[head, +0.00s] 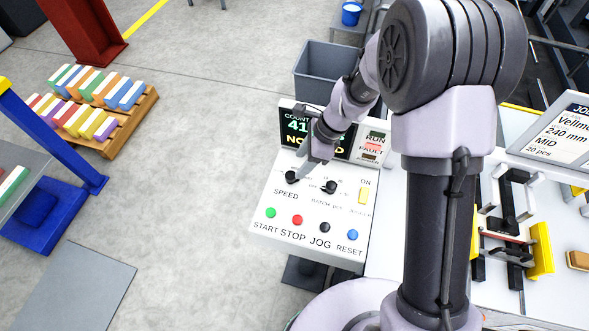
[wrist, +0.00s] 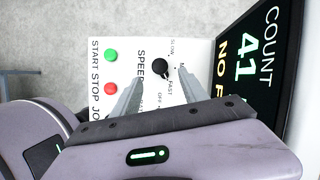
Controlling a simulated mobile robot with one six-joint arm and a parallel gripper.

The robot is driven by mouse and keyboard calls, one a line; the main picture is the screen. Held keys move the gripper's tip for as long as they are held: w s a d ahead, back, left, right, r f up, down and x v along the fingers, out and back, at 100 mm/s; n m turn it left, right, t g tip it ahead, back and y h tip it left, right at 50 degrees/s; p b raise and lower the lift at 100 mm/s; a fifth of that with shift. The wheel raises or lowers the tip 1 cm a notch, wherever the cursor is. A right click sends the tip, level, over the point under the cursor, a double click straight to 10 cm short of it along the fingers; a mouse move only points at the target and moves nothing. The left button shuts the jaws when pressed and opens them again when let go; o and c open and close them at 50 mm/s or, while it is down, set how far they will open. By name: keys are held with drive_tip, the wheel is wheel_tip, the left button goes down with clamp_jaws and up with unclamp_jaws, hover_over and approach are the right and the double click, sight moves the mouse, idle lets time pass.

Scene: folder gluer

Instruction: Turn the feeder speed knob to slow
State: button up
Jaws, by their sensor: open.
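The feeder speed knob (head: 292,177) is a round black knob above the word SPEED, on the upper left of the white control panel (head: 262,194). In the wrist view the speed knob (wrist: 160,67) lies between and just beyond my two grey fingertips. SLOW and FAST labels show beside it; I cannot tell clearly where its pointer stands. My gripper (wrist: 160,77) is open, with a finger on each side of the knob and gaps visible. In the head view my gripper (head: 298,174) comes down at the knob and partly hides the panel around it.
A dark count display (head: 297,126) stands behind. Open floor lies left.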

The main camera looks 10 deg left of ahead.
sight(292, 175)
drive_tip(key=b+x, duration=0.1)
drive_tip(key=x, duration=0.5)
drive_tip(key=shift+a+f, duration=0.15)
drive_tip(key=shift+f, duration=0.1)
drive_tip(key=shift+c, duration=0.2)
clamp_jaws()
